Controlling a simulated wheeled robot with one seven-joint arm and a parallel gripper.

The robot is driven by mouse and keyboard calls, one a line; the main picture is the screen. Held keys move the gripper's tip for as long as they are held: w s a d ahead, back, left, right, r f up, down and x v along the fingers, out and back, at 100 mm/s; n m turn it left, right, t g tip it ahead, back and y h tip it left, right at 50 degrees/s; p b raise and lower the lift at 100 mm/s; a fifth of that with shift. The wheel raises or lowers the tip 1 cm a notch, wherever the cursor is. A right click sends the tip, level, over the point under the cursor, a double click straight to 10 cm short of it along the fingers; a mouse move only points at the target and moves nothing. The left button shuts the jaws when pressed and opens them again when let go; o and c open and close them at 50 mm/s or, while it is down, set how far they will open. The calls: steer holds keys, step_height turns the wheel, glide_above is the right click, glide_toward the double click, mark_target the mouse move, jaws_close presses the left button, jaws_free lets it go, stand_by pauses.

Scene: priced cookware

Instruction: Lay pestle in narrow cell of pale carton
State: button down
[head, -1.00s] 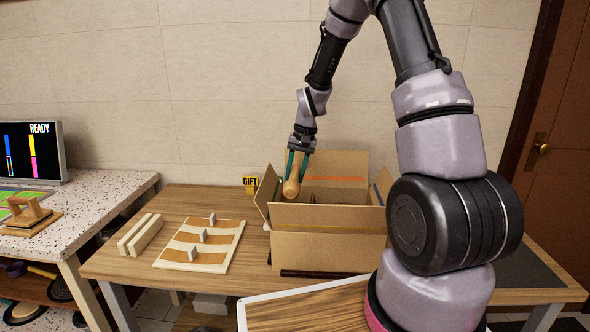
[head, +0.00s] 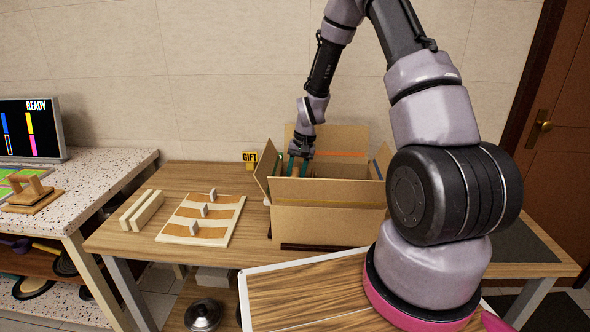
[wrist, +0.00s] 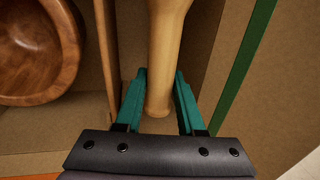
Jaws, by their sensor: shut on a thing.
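The pale carton (head: 328,224) stands open on the wooden table with its flaps spread. My gripper (head: 298,172) reaches down into its left part. In the wrist view my gripper (wrist: 160,100) has its teal fingers on either side of the light wooden pestle (wrist: 165,60) and is shut on it. The pestle is inside the narrow cell, between a thin brown divider (wrist: 108,50) on the left and the carton wall on the right. Its far end runs out of the wrist picture, so I cannot tell whether it touches the floor. In the head view the carton's front wall hides most of it.
A round brown wooden bowl (wrist: 40,45) lies in the wider cell across the divider. A yellow GIFT sign (head: 250,157) stands behind.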

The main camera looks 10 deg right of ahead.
steer(key=shift+s+d+x, duration=0.1)
steer(key=shift+d+x, duration=0.1)
steer(key=shift+x, duration=0.9)
steer(key=shift+s+d+x, duration=0.1)
steer(key=shift+d+x, duration=0.1)
steer(key=shift+x, duration=0.85)
steer(key=shift+d+x, duration=0.2)
steer(key=shift+x, duration=0.9)
steer(key=shift+f, duration=0.1)
steer(key=shift+c, duration=2.2)
jaws_free()
steer(key=a+v, duration=0.1)
steer(key=v, duration=0.8)
steer(key=w+a+v, duration=0.1)
steer(key=a+v, duration=0.1)
steer(key=v, duration=0.8)
steer(key=shift+a+r, duration=0.3)
steer(key=shift+r, duration=0.15)
steer(key=shift+w, duration=0.15)
